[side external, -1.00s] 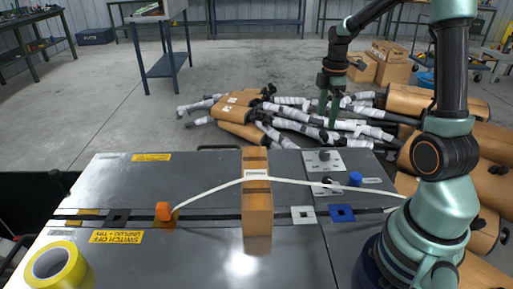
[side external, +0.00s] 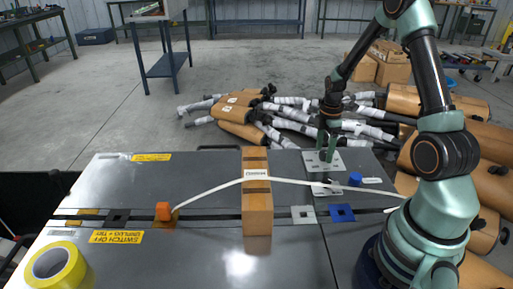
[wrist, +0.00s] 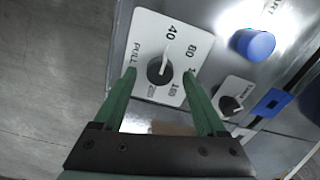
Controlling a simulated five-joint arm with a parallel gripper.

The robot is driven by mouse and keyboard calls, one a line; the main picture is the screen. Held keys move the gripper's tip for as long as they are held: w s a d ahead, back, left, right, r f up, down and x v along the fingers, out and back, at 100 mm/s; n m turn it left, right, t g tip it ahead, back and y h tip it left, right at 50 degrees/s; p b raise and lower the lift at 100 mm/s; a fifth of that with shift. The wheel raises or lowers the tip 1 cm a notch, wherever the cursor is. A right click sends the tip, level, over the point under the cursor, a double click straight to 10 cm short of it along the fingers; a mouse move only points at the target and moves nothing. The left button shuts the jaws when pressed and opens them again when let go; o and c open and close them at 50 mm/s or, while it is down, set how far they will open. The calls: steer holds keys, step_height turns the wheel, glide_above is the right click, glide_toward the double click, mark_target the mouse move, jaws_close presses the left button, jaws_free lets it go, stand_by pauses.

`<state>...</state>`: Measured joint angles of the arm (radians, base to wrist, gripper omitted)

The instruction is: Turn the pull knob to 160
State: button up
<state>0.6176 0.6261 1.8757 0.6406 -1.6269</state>
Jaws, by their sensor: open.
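The pull knob (wrist: 160,71) is a round black dial on a white plate (wrist: 150,22) marked PULL, with numbers including 40, 80 and 160 around it. A light pointer line on it seems to aim between 40 and 80. In the wrist view my gripper (wrist: 159,73) is open, with one green finger on either side of the knob and gaps between. In the side view my gripper (side external: 328,150) is over the plate (side external: 310,160) at the back right of the bench, its fingers largely hiding the knob. Contact cannot be told.
A blue button (wrist: 255,44) and a second black knob (wrist: 231,105) sit close by. An orange part (side external: 163,211) and yellow tape roll (side external: 57,270) are left. Mufflers (side external: 240,120) lie behind the bench.

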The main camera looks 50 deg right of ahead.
steer(key=shift+f, duration=0.2)
jaws_close()
